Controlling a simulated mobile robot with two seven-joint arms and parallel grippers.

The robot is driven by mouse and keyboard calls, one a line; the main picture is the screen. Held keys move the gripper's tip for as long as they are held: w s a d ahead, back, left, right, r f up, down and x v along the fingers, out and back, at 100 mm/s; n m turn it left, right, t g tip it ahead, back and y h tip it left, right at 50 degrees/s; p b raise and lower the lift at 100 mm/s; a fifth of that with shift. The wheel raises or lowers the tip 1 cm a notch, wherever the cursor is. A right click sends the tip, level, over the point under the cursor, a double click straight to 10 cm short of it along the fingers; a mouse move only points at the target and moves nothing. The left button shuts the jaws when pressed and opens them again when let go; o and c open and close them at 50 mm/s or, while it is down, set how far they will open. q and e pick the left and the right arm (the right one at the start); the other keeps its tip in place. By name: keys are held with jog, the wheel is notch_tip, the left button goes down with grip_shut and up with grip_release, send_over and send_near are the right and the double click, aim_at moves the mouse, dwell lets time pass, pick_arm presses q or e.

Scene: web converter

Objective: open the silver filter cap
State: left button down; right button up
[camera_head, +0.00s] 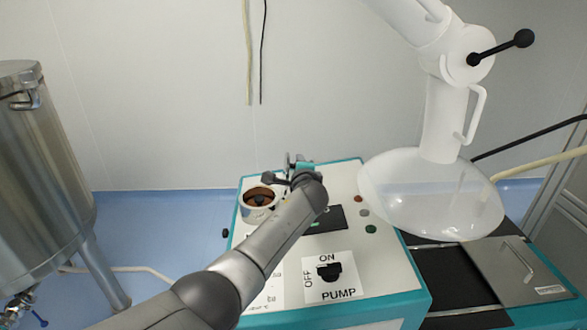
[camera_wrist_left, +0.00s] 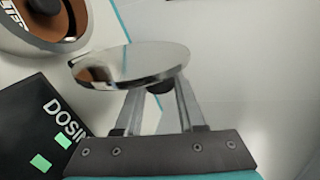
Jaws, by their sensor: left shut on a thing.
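The silver filter cap (camera_wrist_left: 130,64) is a shiny round disc in the left wrist view, tilted in front of my left gripper (camera_wrist_left: 160,90). My fingers are shut on the dark knob under the disc. The cap is apart from the round filter housing (camera_wrist_left: 88,45), which shows its open top and brown inside. In the head view the open filter housing (camera_head: 260,212) sits at the back left of the machine top, and my left gripper (camera_head: 298,166) is just to its right and beyond it. The cap is hard to make out there. My right gripper is not in view.
The white and teal machine (camera_head: 385,270) carries a dosing display (camera_head: 334,218), small buttons and a black pump knob (camera_head: 329,272). A white lamp-like hood (camera_head: 430,195) hangs over its right side. A steel tank (camera_head: 40,160) stands at the left.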

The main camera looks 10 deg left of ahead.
pick_arm(q)
jog(key=shift+d+f+m, duration=0.2)
jog(key=shift+m, duration=0.1)
jog(key=c, duration=0.5)
grip_release()
jog(key=shift+r, duration=0.1)
jog(key=p+v, duration=0.4)
jog(key=v, duration=1.1)
jog(key=shift+p, duration=0.35)
jog(key=shift+s+d, duration=0.1)
jog(key=shift+d, duration=0.05)
